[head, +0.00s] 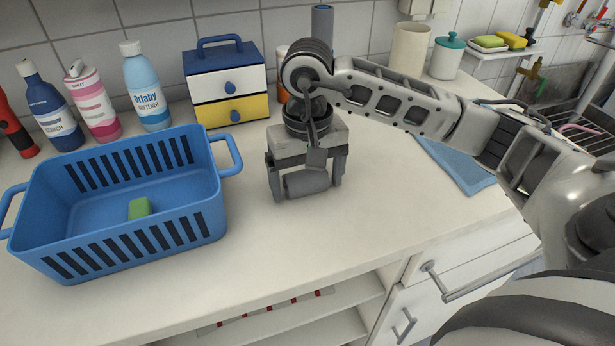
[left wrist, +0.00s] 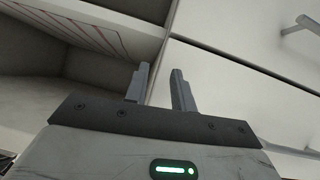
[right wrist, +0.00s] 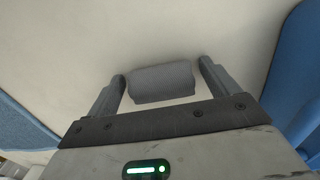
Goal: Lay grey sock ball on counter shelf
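The grey sock ball (head: 307,183), a short roll, lies on the counter (head: 370,221) to the right of the blue basket. My right gripper (head: 308,188) points down over it, with one finger at each end of the roll. In the right wrist view the sock ball (right wrist: 161,82) lies between the open fingers (right wrist: 162,85), with a thin gap at each side. An open shelf (head: 352,291) shows under the counter's front edge. My left gripper (left wrist: 160,88) is open and empty near shelf boards and a white cabinet front; it is outside the head view.
The blue basket (head: 125,243) holds a green block (head: 139,208). A small drawer box (head: 227,85) and several bottles stand along the wall. A folded blue cloth (head: 455,165) lies to the right. Something red-striped (head: 262,312) lies on the shelf.

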